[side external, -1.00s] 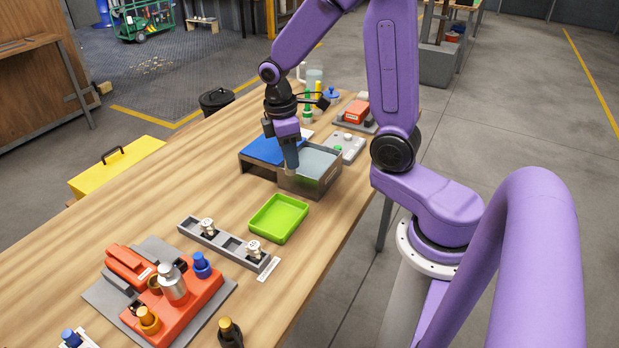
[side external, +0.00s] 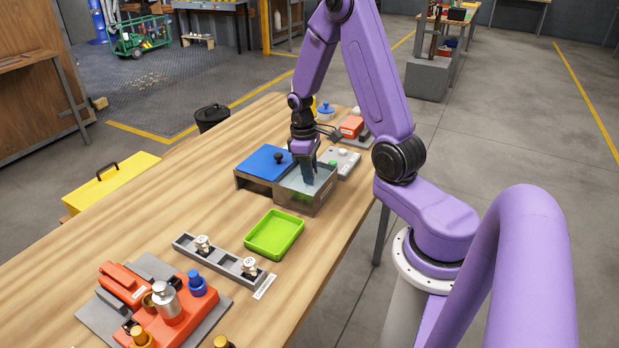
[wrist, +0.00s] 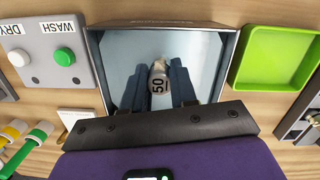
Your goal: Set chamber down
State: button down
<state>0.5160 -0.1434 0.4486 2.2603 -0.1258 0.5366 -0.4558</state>
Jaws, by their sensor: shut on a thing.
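A small silver and cream part marked 50 (wrist: 158,80), which looks like the chamber, is between the two blue-grey fingers of my gripper (wrist: 158,70). My gripper is shut on it. In the side external view my gripper (side external: 308,176) points down over the open grey metal bin (side external: 303,206); the held part cannot be made out there. In the wrist view the bin's walls (wrist: 94,62) surround the fingers and part. I cannot tell whether the part touches the bin floor. A blue lid (side external: 262,163) with a black knob is left of the opening.
An empty green tray (side external: 274,235) sits in front of the bin. A grey slotted rack (side external: 222,257) holds two small white parts. A grey WASH/DRY button panel (side external: 343,162) stands close behind the bin. Orange fixtures (side external: 165,310) are at the near left.

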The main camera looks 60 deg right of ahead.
jog(key=shift+f, duration=1.05)
jog(key=shift+f, duration=0.1)
jog(key=c, duration=0.9)
grip_release()
